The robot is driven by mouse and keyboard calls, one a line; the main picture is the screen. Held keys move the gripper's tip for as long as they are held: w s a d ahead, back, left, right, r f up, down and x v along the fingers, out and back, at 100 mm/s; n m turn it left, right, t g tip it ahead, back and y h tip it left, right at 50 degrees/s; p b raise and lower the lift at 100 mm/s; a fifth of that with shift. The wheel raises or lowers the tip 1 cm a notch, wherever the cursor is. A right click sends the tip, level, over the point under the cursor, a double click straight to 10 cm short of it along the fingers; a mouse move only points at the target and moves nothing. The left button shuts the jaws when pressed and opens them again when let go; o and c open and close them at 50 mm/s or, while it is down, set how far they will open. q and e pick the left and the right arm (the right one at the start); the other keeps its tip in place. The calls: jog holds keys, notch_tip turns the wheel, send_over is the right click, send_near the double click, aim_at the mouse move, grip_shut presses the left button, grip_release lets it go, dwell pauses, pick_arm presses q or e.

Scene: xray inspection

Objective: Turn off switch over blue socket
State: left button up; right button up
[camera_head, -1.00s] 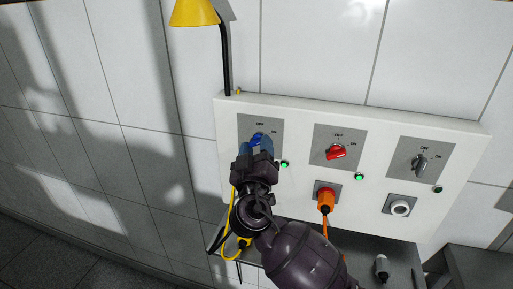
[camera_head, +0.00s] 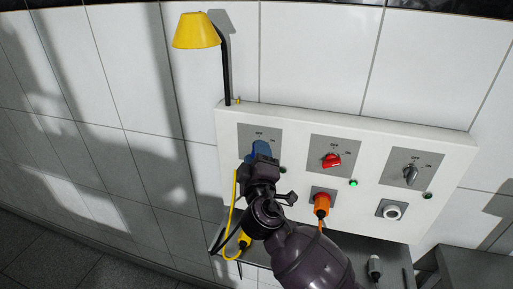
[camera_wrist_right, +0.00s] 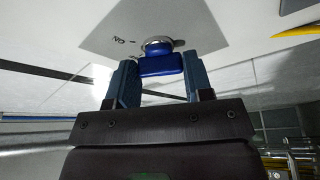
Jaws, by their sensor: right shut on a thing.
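A white panel (camera_head: 350,112) carries three rotary switches on grey plates. The left switch is blue (camera_wrist_right: 160,64); in the head view my right gripper (camera_head: 261,150) covers it. The gripper's blue fingers are shut on this knob, one on each side in the right wrist view (camera_wrist_right: 163,72). An indicator lamp (camera_head: 283,170) beside it looks dark. The socket below the blue switch is hidden behind my right arm. My left gripper is not in view.
A red switch (camera_head: 331,160) with a lit green lamp (camera_head: 353,183) is above an orange plug (camera_head: 321,204). A grey switch (camera_head: 411,174) is above a white socket (camera_head: 391,211). A yellow lamp (camera_head: 196,31) stands at upper left. A yellow cable (camera_head: 233,200) hangs by my arm.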

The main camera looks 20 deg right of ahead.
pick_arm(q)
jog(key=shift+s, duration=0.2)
pick_arm(e)
jog(key=shift+r+n+g+y, duration=0.1)
jog(key=shift+n+g+y, duration=0.3)
jog(key=shift+n, duration=1.1)
jog(key=shift+n+g+y, duration=0.1)
jog(key=shift+n+g, duration=0.5)
jog(key=shift+n, duration=0.9)
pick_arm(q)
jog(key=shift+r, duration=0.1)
pick_arm(e)
jog(key=o, duration=0.9)
jog(key=shift+s, duration=0.15)
